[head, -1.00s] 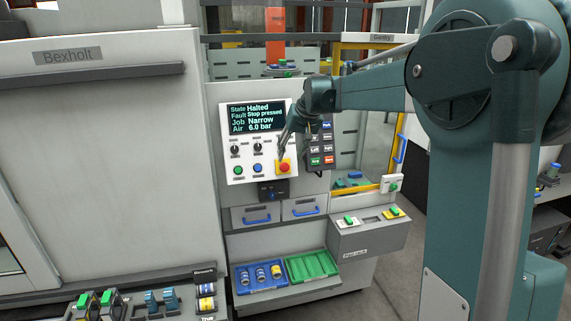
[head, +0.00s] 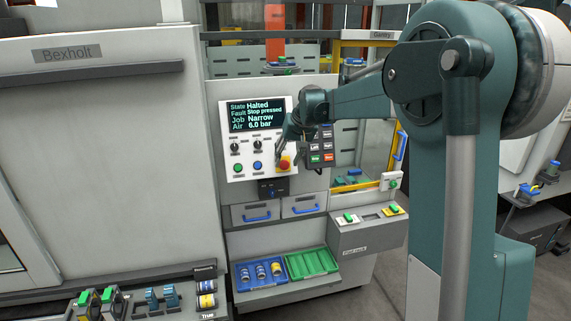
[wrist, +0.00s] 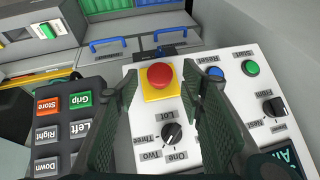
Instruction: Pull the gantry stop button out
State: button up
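The red gantry stop button (head: 284,164) sits on a yellow square plate at the lower right of the white control panel (head: 240,172). In the wrist view the red button (wrist: 160,75) shows between and just beyond the fingertips. My gripper (head: 282,155) is in front of the panel, close to the button. Its two fingers (wrist: 170,78) are apart, one on each side of the button, with nothing between them that they clearly touch. The screen (head: 256,116) reads "Halted", "Stop pressed", "Narrow" and "6.0 bar".
A keypad (wrist: 67,128) hangs right beside the panel. A selector knob (wrist: 172,134), a blue Reset button (wrist: 215,72) and a green Start button (wrist: 251,68) are close to the fingers. Drawers with blue handles (head: 257,217) and blue and green trays (head: 312,263) lie below.

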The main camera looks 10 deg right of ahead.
jog(key=shift+x, duration=1.4)
jog(key=c, duration=1.3)
jog(key=shift+o, duration=0.2)
jog(key=shift+s+r, duration=0.1)
jog(key=shift+s, duration=0.35)
jog(key=o, duration=1.3)
jog(key=shift+s+r, duration=0.1)
jog(key=shift+c, duration=0.2)
jog(key=v, duration=1.2)
